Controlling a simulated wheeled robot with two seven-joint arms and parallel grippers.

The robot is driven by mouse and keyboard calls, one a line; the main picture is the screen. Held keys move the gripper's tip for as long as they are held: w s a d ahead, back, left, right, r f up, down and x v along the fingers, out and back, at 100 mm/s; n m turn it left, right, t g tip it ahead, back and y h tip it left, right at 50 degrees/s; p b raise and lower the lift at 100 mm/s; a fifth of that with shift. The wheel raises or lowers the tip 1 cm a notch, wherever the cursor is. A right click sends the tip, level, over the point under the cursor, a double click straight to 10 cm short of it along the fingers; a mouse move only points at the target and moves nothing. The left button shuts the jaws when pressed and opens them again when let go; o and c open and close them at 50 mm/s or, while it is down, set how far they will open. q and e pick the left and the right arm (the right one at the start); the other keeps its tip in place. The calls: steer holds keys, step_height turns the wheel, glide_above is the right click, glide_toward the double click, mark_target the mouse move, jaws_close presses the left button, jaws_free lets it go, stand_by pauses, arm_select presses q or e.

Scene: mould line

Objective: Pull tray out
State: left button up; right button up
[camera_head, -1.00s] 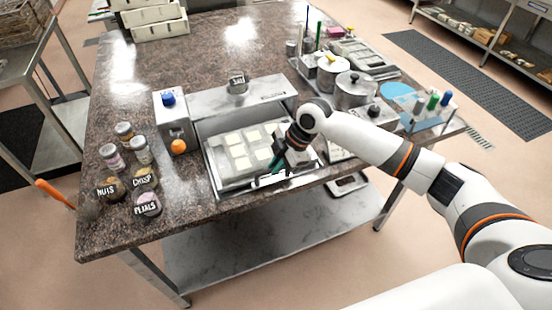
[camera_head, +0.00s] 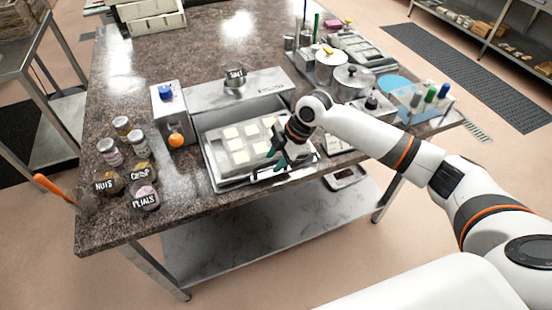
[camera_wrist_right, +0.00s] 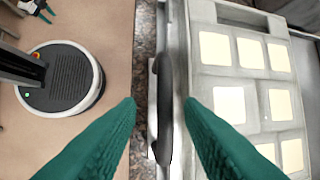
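The metal tray (camera_head: 214,176) sits in the bay of the grey machine at the counter's front. It holds a light mould plate (camera_head: 238,158) with several pale squares, also in the right wrist view (camera_wrist_right: 235,80). The tray's dark handle (camera_wrist_right: 165,100) runs along its front edge. My right gripper (camera_head: 278,167) is at the tray's front right. In the right wrist view its green fingers (camera_wrist_right: 160,105) are apart, one on each side of the handle, with gaps on both sides.
Jars (camera_head: 122,126) and labelled bowls (camera_head: 145,198) stand left of the machine. A box with an orange knob (camera_head: 176,140) is beside the tray. Pots (camera_head: 353,82) and a bottle rack (camera_head: 430,105) are to the right. The floor before the counter is clear.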

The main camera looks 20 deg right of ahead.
steer(key=b+v, duration=0.2)
steer(key=v, duration=0.9)
steer(key=shift+s+r+b, duration=0.15)
steer(key=shift+r+b, duration=0.15)
steer(key=shift+b, duration=0.05)
steer(key=shift+d, duration=0.1)
